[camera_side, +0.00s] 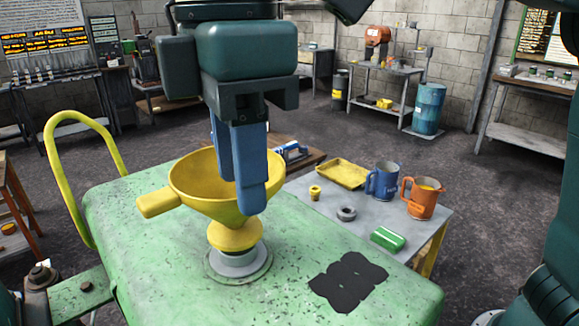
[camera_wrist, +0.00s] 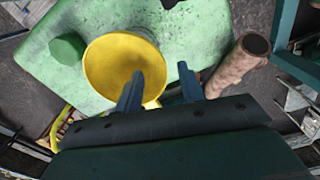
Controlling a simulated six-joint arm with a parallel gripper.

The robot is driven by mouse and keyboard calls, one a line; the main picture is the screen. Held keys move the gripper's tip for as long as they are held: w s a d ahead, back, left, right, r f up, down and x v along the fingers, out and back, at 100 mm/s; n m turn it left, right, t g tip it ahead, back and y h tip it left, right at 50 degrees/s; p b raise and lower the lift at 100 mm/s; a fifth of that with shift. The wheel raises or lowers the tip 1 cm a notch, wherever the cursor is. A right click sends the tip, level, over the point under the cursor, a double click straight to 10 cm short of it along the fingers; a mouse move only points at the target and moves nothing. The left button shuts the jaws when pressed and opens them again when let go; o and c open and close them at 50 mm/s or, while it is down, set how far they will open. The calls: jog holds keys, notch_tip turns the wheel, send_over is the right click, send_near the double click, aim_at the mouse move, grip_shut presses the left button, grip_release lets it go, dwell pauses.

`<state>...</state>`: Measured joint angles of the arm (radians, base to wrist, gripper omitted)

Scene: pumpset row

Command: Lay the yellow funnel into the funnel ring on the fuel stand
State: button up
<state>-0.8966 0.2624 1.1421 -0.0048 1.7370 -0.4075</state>
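The yellow funnel (camera_side: 185,195) stands upright over a grey round neck (camera_side: 238,263) on the green machine top, its handle (camera_side: 157,203) pointing left. My gripper (camera_side: 238,200) points down at the funnel's right side, with one blue finger in front of the bowl. In the wrist view my gripper (camera_wrist: 160,92) has its fingers spread, one over the funnel (camera_wrist: 112,65) and the other outside its rim. A grey bench (camera_side: 322,203) stands behind right; I cannot make out for certain which part is the funnel ring.
The bench holds a yellow tray (camera_side: 342,174), blue jug (camera_side: 383,181), orange jug (camera_side: 421,198), dark ring (camera_side: 346,213) and green box (camera_side: 387,238). A black patch (camera_side: 349,282) marks the green top (camera_side: 180,290). A rusty pipe (camera_wrist: 238,65) rises right of the fingers.

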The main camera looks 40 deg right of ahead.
aim_at(220, 215)
jog(key=shift+f, duration=1.7)
jog(key=shift+c, duration=0.5)
jog(key=shift+f, duration=0.1)
grip_shut()
